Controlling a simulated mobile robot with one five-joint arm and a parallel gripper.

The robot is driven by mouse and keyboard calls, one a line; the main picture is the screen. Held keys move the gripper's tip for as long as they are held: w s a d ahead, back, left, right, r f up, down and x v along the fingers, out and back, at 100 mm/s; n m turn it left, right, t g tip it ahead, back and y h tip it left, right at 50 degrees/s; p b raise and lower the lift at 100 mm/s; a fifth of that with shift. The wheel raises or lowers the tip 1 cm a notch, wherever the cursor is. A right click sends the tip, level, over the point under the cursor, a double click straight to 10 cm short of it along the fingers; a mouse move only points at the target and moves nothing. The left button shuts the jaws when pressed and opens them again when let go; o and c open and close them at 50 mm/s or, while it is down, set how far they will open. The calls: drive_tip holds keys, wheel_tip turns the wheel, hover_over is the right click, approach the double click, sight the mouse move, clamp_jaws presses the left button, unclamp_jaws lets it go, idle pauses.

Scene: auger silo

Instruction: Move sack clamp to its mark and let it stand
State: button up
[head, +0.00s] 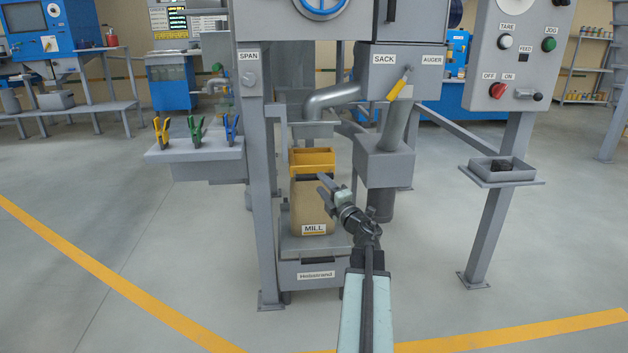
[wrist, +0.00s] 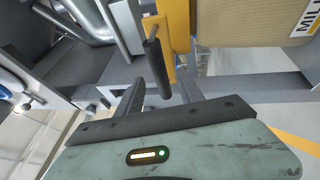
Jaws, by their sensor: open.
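A yellow frame (head: 313,157), which looks like the sack clamp, sits around the top of a tan sack (head: 310,205) labelled MILL. A dark bar-like handle shows at its front; in the wrist view this black handle (wrist: 157,66) stands beside the yellow part (wrist: 180,28). My gripper (head: 324,186) is in front of the sack's upper right side. In the wrist view my gripper (wrist: 162,87) is open, with the handle's end between or just beyond the fingertips. I cannot tell whether they touch. I cannot make out the clamp's mark.
The sack stands on a grey platform (head: 318,246) between machine posts (head: 264,200). A grey chute (head: 384,165) hangs close to the right of the sack. A yellow-handled lever (head: 399,86) is above, between SACK and AUGER labels. A shelf (head: 197,158) with coloured clips is left. The front floor is clear.

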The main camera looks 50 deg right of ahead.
sight(317, 179)
drive_tip(key=x, duration=0.5)
drive_tip(key=shift+p, duration=0.3)
clamp_jaws()
idle(1.0)
